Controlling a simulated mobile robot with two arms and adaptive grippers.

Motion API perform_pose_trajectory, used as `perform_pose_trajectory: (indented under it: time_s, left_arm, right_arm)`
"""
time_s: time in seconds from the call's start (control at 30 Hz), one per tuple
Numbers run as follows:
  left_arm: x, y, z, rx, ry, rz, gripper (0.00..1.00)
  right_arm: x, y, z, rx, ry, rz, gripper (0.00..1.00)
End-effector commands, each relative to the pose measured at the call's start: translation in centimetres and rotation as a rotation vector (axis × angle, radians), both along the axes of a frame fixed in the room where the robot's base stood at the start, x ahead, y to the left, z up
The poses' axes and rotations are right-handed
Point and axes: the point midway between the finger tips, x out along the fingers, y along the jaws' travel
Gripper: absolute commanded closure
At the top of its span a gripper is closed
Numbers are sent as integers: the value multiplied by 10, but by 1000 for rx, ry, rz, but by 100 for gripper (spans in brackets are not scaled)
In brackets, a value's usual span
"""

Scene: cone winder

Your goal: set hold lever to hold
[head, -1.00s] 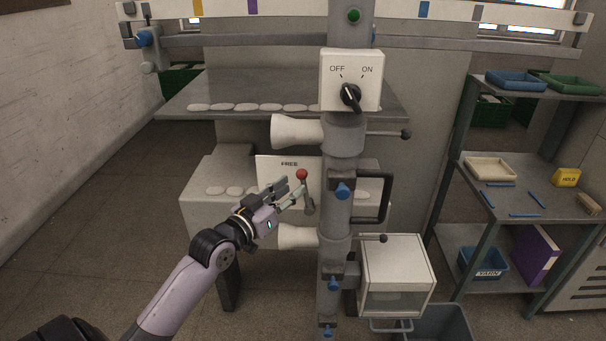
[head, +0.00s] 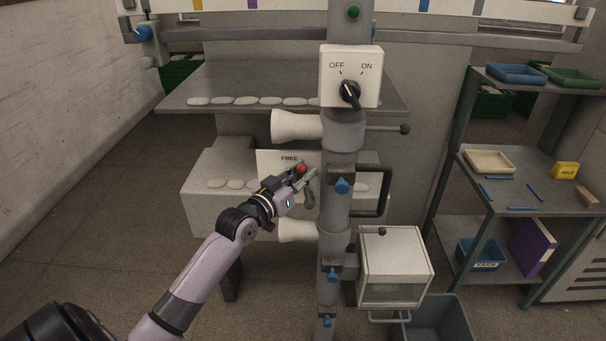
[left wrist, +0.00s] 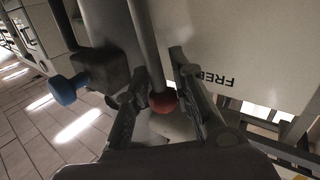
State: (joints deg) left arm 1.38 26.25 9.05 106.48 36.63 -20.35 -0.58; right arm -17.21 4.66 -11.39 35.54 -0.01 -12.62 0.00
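The hold lever has a red ball knob (head: 302,169) and a grey handle that shows below it, in front of a white plate (head: 268,160) marked FREE. The rest of the plate is partly hidden by my gripper and the lever. My left gripper (head: 303,173) is at the knob, with its fingers apart. In the left wrist view the red knob (left wrist: 163,103) lies between the two open fingers (left wrist: 160,92), and the lever's rod runs up from it. I cannot tell whether a finger touches the knob. My right gripper is not in view.
A grey post (head: 337,205) with blue knobs (head: 342,186) stands just right of the lever. A white OFF/ON switch box (head: 330,92) is above, and a white cone (head: 297,230) is below the gripper. A shelf rack (head: 520,210) stands at the right.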

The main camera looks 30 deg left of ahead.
Motion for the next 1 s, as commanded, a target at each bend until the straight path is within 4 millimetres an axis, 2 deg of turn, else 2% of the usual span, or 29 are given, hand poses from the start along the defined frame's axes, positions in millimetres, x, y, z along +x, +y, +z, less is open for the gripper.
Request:
perform_pose_trajectory:
  time_s: [0.2,0.77,1.0]
  left_arm:
    - [0,0,0,0,1,-1,100]
    - [0,0,-1,-2,-1,-1,100]
    - [-2,2,-6,-53,-33,-1,100]
  right_arm:
    - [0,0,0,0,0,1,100]
    - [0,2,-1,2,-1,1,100]
    - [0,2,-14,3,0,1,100]
